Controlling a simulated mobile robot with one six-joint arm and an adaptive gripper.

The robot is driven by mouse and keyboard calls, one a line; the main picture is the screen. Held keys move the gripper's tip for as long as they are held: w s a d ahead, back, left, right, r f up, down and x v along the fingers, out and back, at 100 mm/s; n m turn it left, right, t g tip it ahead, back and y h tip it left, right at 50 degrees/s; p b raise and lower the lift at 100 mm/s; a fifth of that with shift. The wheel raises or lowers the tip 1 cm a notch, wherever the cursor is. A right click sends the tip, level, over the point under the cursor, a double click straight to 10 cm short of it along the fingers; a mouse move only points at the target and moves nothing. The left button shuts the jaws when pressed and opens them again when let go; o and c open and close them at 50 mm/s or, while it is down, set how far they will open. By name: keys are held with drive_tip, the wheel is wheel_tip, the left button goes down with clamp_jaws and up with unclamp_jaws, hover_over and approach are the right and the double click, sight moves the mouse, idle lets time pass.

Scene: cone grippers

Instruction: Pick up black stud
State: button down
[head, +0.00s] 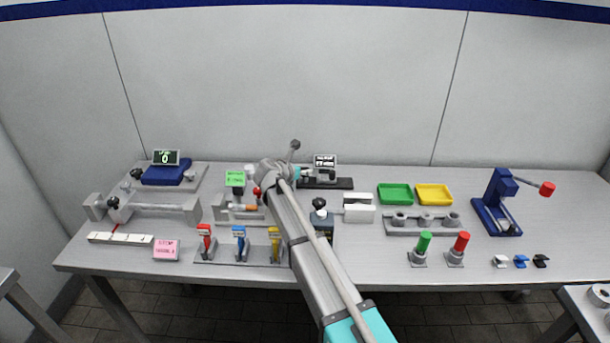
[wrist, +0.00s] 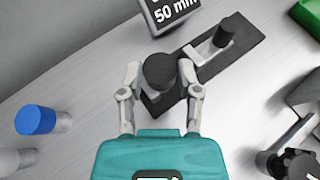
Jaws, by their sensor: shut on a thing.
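The black stud (wrist: 159,72) has a round black top and a light grey body and is seen nearly end-on in the wrist view. My gripper (wrist: 161,68) is shut on it, one finger on each side. The stud is over the left end of a black plate; I cannot tell whether it is clear of the plate. In the head view my gripper (head: 304,173) is at the back of the table, beside the black plate (head: 340,184). The stud cannot be made out there.
A blue-capped stud (wrist: 36,120) is at left. Green (head: 395,194) and yellow (head: 434,195) trays lie right. My arm crosses the table's middle, hiding part of it.

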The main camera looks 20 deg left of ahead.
drive_tip(key=shift+r, duration=0.1)
drive_tip(key=shift+r+p, duration=0.9)
drive_tip(key=shift+p, duration=0.1)
drive_tip(key=s+d+r+p, duration=0.7)
drive_tip(key=s+r+p, duration=0.4)
drive_tip(key=s, duration=0.1)
